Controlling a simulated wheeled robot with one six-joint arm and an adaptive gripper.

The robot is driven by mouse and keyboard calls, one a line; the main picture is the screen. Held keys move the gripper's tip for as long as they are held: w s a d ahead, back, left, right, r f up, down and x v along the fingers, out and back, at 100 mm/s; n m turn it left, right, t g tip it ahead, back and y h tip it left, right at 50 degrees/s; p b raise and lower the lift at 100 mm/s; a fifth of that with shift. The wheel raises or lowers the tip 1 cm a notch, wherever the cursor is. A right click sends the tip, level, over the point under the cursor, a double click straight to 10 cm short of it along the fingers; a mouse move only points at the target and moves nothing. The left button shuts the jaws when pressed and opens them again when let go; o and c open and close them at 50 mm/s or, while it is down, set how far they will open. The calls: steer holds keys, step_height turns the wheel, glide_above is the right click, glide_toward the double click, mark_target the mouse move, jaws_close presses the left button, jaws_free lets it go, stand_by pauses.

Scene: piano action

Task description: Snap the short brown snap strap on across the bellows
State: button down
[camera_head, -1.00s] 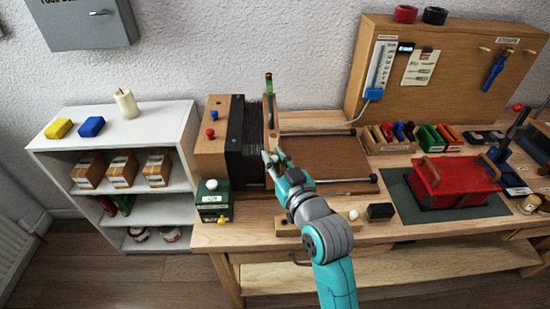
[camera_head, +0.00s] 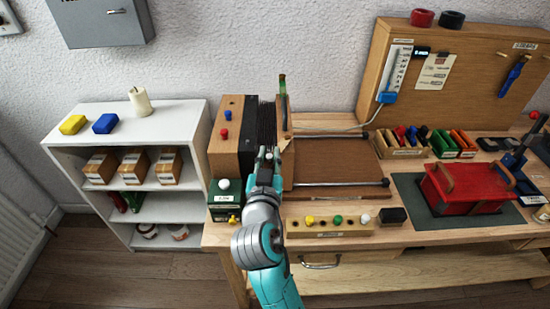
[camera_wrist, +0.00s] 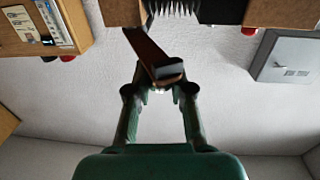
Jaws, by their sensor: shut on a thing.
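The bellows (camera_head: 266,122) is a black pleated block between a wooden block with a dark plate (camera_head: 247,140) on its left and an upright wooden board (camera_head: 286,128) on its right. Its pale pleats (camera_wrist: 176,8) show at the top of the wrist view. My gripper (camera_head: 265,154) is in front of the bellows in the head view. In the wrist view, my gripper (camera_wrist: 160,85) is shut on the short brown strap (camera_wrist: 147,46), which slants up and left toward the bellows. I cannot tell whether the strap touches it. In the head view the strap is hard to make out.
A green box (camera_head: 224,200) stands left of my arm. A wooden block with coloured knobs (camera_head: 328,232) is at the bench front. A brown board with metal rods (camera_head: 335,162) lies right of the bellows. A red case (camera_head: 465,187) is farther right.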

mark_target(249, 147)
steer(key=w+a+m+g+h, duration=0.1)
steer(key=m+h, duration=0.1)
steer(key=w+a+m+g+h, duration=0.1)
steer(key=h, duration=0.2)
steer(key=w+a+m+g+h, duration=0.1)
steer(key=m+h, duration=0.1)
steer(key=h, duration=0.1)
steer(key=shift+w+a+m, duration=0.15)
steer(key=shift+a+m, duration=0.15)
steer(key=shift+a, duration=0.1)
steer(key=w+m+g+h, duration=0.1)
steer(key=w+a+m+g+h, duration=0.1)
steer(key=h, duration=0.1)
steer(key=shift+w+a+f+m+g+h, duration=0.1)
steer(key=shift+w+m+g+h, duration=0.5)
steer(key=shift+m+g+h, duration=0.35)
steer(key=shift+w+a+m+g+h, duration=0.1)
steer(key=shift+w+m+g+h, duration=0.65)
steer(key=shift+g, duration=0.4)
steer(key=shift+s, duration=0.15)
steer(key=c, duration=1)
jaws_free()
steer(key=shift+a, duration=0.1)
